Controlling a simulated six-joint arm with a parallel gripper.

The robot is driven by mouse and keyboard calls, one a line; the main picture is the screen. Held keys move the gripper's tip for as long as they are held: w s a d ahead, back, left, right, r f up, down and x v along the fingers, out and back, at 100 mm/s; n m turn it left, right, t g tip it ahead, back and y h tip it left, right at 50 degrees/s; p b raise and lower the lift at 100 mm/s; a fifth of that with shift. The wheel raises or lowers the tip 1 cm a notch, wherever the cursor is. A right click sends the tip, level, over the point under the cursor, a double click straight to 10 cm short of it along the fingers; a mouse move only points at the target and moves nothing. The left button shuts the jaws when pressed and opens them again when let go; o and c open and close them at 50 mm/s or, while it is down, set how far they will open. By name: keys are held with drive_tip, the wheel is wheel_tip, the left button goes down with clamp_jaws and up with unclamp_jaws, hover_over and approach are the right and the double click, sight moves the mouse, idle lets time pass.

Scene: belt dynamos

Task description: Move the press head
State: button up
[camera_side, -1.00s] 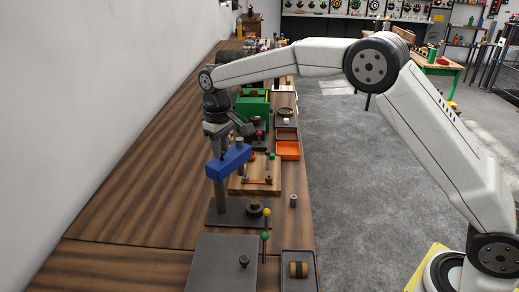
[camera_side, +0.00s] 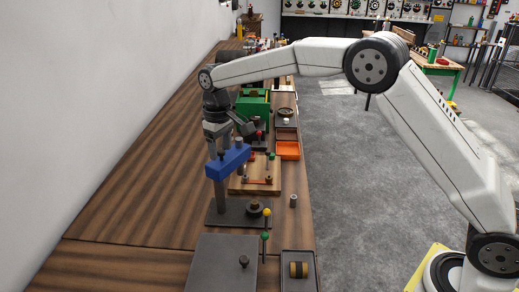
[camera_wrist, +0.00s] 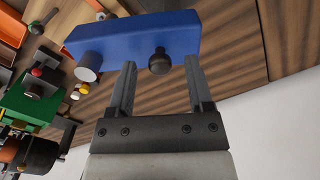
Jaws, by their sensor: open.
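The press head is a blue block (camera_side: 229,161) on a grey upright post (camera_side: 220,196) that rises from a dark base plate (camera_side: 236,214). In the wrist view the blue head (camera_wrist: 135,38) lies just ahead of my fingers, with a dark round knob (camera_wrist: 159,62) on it and a grey cylinder (camera_wrist: 88,66) at its left end. My gripper (camera_wrist: 162,78) is open, its two fingers on either side of the knob in the picture. I cannot tell whether a finger touches the head. In the side view my gripper (camera_side: 220,146) is right above the head.
A green machine (camera_side: 252,104) and an orange tray (camera_side: 288,150) stand behind the press. A wooden board (camera_side: 240,184) lies beyond the base. A dark plate (camera_side: 222,262) and a tray with a brass roll (camera_side: 298,270) are in front. The left bench top is clear.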

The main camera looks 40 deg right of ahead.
drive_tip(key=shift+r, duration=3.9)
drive_tip(key=shift+s+d+f, duration=0.3)
drive_tip(key=s+d+f+m+t, duration=0.1)
drive_tip(key=s+d+f, duration=0.2)
drive_tip(key=s, duration=0.6)
drive_tip(key=s+d+f+m, duration=0.1)
drive_tip(key=s+d+f, duration=0.2)
drive_tip(key=s+f, duration=0.3)
drive_tip(key=s+d+f+m+t, duration=0.1)
drive_tip(key=s+d+f, duration=0.2)
drive_tip(key=s, duration=0.9)
drive_tip(key=shift+s+d+f+t, duration=0.3)
drive_tip(key=shift+d+f, duration=0.1)
drive_tip(key=shift+f, duration=0.4)
